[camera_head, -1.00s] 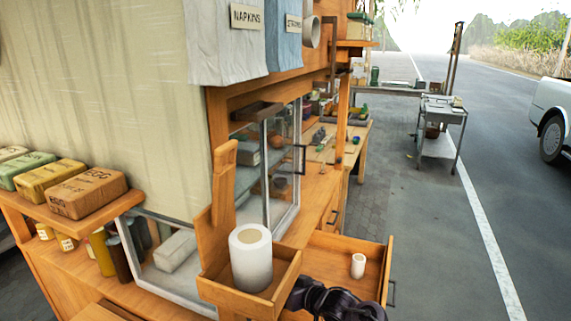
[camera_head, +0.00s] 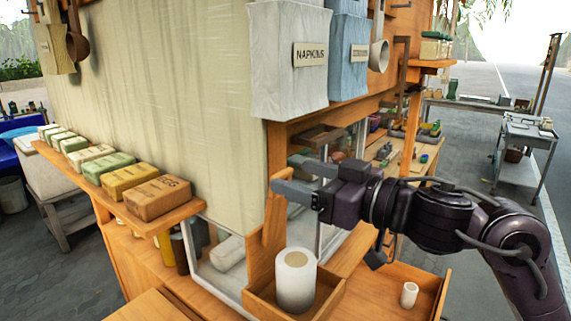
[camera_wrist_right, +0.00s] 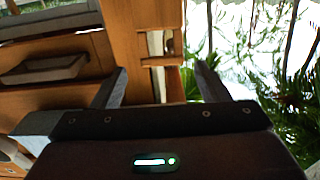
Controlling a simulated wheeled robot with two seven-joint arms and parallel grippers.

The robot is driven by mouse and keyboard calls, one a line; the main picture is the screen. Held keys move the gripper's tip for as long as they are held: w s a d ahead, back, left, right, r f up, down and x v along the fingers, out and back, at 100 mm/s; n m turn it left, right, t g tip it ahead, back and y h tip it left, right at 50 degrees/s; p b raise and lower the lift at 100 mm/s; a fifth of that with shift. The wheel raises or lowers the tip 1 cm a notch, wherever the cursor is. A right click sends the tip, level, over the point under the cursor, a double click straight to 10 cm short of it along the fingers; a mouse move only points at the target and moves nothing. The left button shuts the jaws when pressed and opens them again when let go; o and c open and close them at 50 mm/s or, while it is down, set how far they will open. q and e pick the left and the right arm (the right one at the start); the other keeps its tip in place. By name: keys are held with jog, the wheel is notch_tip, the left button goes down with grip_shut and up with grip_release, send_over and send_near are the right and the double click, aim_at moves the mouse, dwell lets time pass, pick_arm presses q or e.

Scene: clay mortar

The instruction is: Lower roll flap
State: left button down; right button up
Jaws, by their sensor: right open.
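The wooden roll flap (camera_head: 272,232) stands upright at the back of a small wooden box (camera_head: 262,303) that holds a white paper roll (camera_head: 296,280). My right gripper (camera_head: 284,174) reaches in from the right with its fingers apart at the top of the flap. One finger passes in front of the flap's top edge. In the right wrist view the open fingers (camera_wrist_right: 162,68) have a wooden strip (camera_wrist_right: 173,82) between and beyond them. I cannot tell whether they touch it. My left gripper is not in view.
An open drawer (camera_head: 432,297) with a small white cup (camera_head: 409,295) lies below my right arm. A glass case (camera_head: 228,262) stands behind the box. Wrapped packets (camera_head: 157,198) line a shelf at left. A napkins bag (camera_head: 289,75) hangs above the gripper.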

aim_at(286, 174)
jog(key=p+x, duration=0.1)
jog(key=x, duration=0.3)
jog(key=shift+s+a+r, duration=0.1)
jog(key=shift+s, duration=0.15)
jog(key=shift+a, duration=0.1)
jog(key=shift+w, duration=0.15)
